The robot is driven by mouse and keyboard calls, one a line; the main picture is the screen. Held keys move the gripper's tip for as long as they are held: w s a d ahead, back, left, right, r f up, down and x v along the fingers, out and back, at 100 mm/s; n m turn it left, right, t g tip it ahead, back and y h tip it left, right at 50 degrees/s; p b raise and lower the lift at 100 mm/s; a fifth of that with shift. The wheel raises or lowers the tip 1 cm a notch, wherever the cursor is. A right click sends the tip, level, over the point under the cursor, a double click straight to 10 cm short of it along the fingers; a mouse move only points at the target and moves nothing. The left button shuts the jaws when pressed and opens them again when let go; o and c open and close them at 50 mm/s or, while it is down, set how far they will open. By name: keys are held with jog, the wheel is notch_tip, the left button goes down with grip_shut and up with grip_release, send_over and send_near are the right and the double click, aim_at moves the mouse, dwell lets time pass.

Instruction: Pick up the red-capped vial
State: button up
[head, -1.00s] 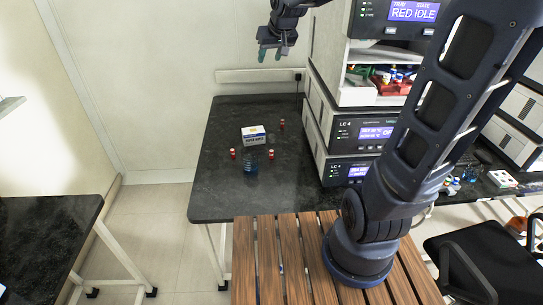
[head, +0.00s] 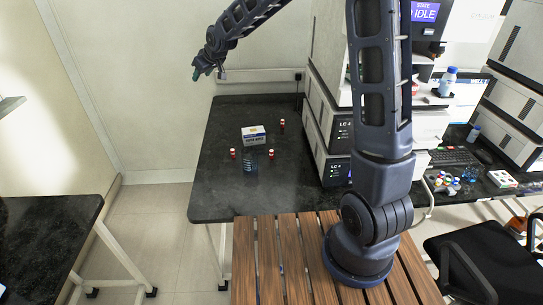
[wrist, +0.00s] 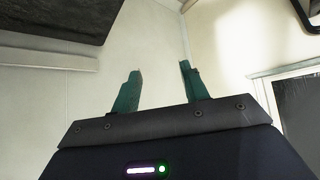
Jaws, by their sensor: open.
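Three small red-capped vials stand on the dark bench in the head view: one left of the white box (head: 233,153), one in front of its right corner (head: 271,154), and one behind it to the right (head: 282,123). My gripper (head: 209,75) is raised high above the bench near the back wall, well away from the vials. In the wrist view its two green fingers (wrist: 160,90) are spread apart with nothing between them.
A white box (head: 253,135) and a blue-tinted clear container (head: 250,163) stand among the vials. The stacked LC instruments (head: 341,130) border the bench on the right. The bench's left and front parts (head: 215,195) are clear. A slatted wooden surface (head: 270,265) lies in front.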

jog(key=w+d+f+g+h, duration=0.1)
jog(key=d+f+g+h, duration=0.15)
jog(key=d+f, duration=0.95)
jog(key=n+g+h, duration=0.2)
jog(key=g+h, duration=0.2)
send_near(272, 151)
jog(key=shift+d+f+t+y, duration=0.25)
jog(key=shift+s+a+f, duration=0.1)
jog(key=shift+f, duration=2.45)
jog(key=shift+s+a+f, duration=0.1)
jog(key=shift+f, duration=2.5)
grip_shut()
jog(key=shift+r, duration=0.1)
